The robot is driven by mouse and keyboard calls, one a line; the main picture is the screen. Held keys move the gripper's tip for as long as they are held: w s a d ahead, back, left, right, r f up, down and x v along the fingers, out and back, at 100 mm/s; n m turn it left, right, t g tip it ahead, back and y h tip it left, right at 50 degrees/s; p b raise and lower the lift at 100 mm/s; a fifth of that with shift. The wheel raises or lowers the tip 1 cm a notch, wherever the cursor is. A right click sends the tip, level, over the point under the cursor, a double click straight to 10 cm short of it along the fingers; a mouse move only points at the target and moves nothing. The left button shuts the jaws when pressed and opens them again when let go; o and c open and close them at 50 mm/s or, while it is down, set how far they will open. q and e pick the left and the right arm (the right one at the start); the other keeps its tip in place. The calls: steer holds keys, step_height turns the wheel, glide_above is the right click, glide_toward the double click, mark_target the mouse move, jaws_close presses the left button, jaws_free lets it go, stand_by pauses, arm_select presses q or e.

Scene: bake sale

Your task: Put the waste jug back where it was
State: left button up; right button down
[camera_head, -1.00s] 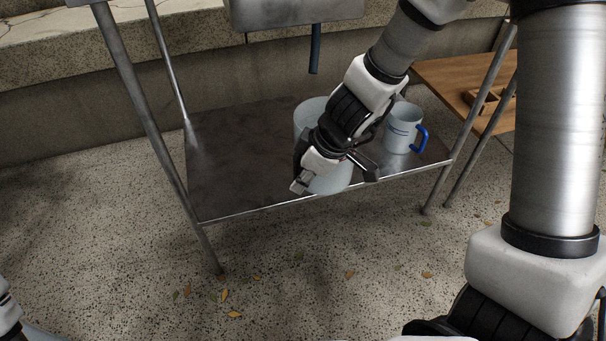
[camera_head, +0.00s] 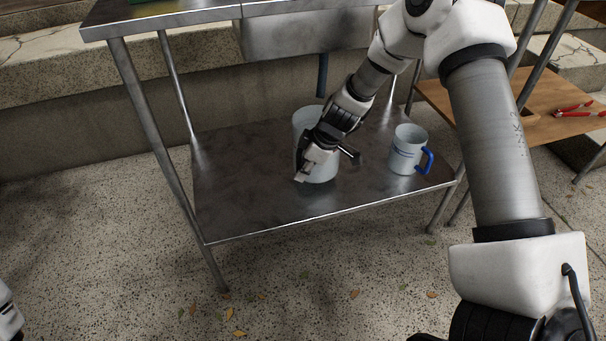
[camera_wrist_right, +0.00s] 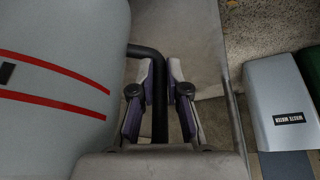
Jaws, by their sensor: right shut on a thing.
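The waste jug (camera_head: 308,122) is a pale grey, round vessel at the middle of the lower shelf (camera_head: 240,205) in the head view, partly hidden by my right gripper (camera_head: 322,160). In the right wrist view the jug (camera_wrist_right: 55,100) fills the left side, with red bands and a black handle. My right gripper (camera_wrist_right: 160,95) is shut on that handle. The jug looks upright, below the drain pipe (camera_head: 322,75); I cannot tell whether its base touches the shelf. My left gripper is not in view; only a white part of that arm shows.
A pale jug (camera_head: 405,150) with blue bands and a blue handle stands on the shelf to the right. The metal sink (camera_head: 305,38) hangs above. A table leg (camera_head: 160,150) stands left. The shelf's left part is clear. A wooden side shelf (camera_head: 450,105) lies beyond.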

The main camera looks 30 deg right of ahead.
step_height(320, 180, down, 3)
steer(key=shift+f+b, duration=0.2)
steer(key=shift+b, duration=0.6)
steer(key=shift+r, duration=0.1)
steer(key=c, duration=1.2)
jaws_free()
steer(key=shift+o, duration=0.2)
